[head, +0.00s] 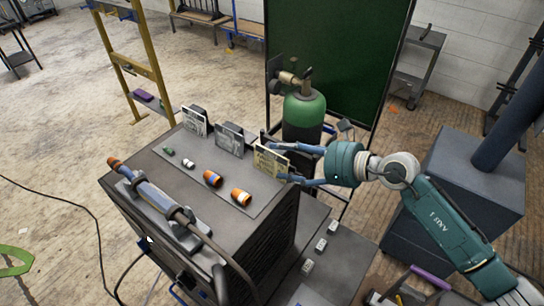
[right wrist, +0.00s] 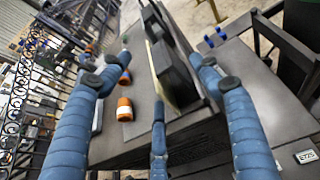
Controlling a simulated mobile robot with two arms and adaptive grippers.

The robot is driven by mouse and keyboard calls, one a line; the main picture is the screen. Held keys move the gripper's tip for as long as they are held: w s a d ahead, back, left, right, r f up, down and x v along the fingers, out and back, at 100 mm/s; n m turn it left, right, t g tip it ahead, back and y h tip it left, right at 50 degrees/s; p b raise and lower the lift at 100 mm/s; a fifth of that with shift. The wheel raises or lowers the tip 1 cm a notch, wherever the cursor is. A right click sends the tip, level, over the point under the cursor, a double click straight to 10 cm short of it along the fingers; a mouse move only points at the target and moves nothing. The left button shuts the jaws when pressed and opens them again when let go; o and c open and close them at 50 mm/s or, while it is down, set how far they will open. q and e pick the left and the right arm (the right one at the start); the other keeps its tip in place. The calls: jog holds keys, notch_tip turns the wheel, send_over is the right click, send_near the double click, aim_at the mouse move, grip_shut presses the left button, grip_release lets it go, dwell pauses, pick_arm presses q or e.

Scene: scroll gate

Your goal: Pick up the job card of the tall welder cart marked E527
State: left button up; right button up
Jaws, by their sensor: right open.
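The welder cart (head: 150,165) has a dark top with a row of upright cards in holders along its back edge. The yellowish job card (head: 270,162) is nearest my right gripper (head: 280,160). A pale card (head: 230,138) and another card (head: 195,121) stand farther left. My right gripper is open, with fingers spread on either side of the yellowish card. In the right wrist view, this card's holder (right wrist: 175,70) stands edge-on between the fingers, with a gap visible on the left. A white tag (right wrist: 306,157) there seems to read E725. My left gripper is not in view.
Orange-capped cylinders (head: 241,197) and smaller parts lie on the cart top. A torch (head: 150,190) with a cable lies along its front. A green gas cylinder (head: 303,112) stands behind, before a green screen (head: 335,50). Several white tags (head: 321,244) sit on a low shelf.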

aim_at(263, 154)
jog(key=shift+x, duration=1)
jog(key=p+x, duration=0.2)
jog(key=x, duration=0.2)
jog(key=shift+w+a+p, duration=0.2)
jog(key=shift+a+p, duration=0.05)
jog(key=shift+p, duration=0.05)
jog(key=shift+w+a+f, duration=0.15)
jog(key=shift+a+f, duration=0.05)
jog(key=shift+w+a+f, duration=0.1)
jog(key=shift+f, duration=0.05)
jog(key=c, duration=1.3)
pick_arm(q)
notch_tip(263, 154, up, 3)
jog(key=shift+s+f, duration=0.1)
